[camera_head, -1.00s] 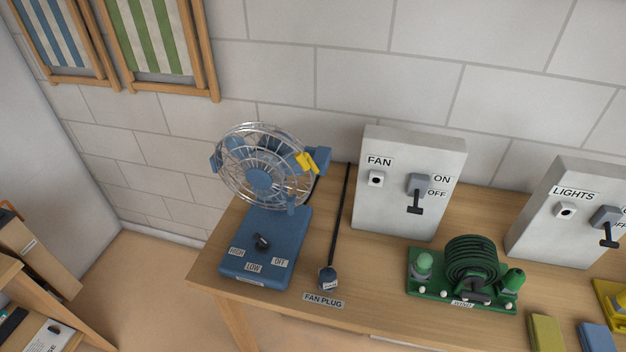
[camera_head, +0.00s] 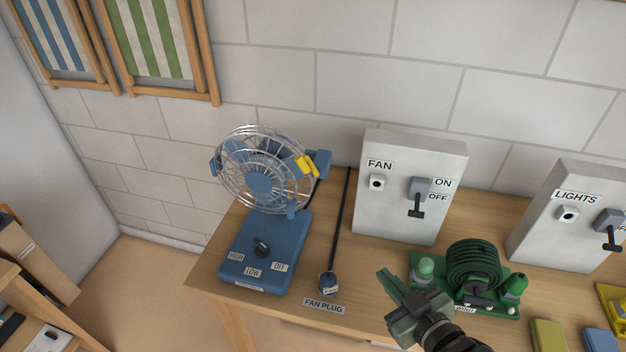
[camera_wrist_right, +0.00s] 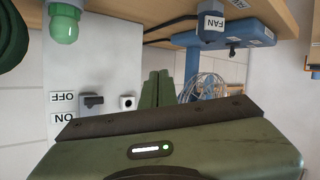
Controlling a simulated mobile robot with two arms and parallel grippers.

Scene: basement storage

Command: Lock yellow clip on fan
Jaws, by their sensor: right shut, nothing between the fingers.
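The blue fan (camera_head: 258,182) stands at the left end of the table, its round wire cage above a blue base. The yellow clip (camera_head: 307,165) sits on the right edge of the cage, beside a blue housing. My right gripper (camera_head: 388,283) is green, shut and empty. It is over the table's front, right of the fan plug and in front of the FAN box. In the right wrist view its fingers (camera_wrist_right: 157,90) are together, with the fan cage (camera_wrist_right: 205,88) behind them to the right. The yellow clip is not clear there. My left gripper is not in view.
The FAN box (camera_head: 408,190) with its ON/OFF lever stands right of the fan. The fan plug (camera_head: 328,284) lies at the front edge with a black cord running back.

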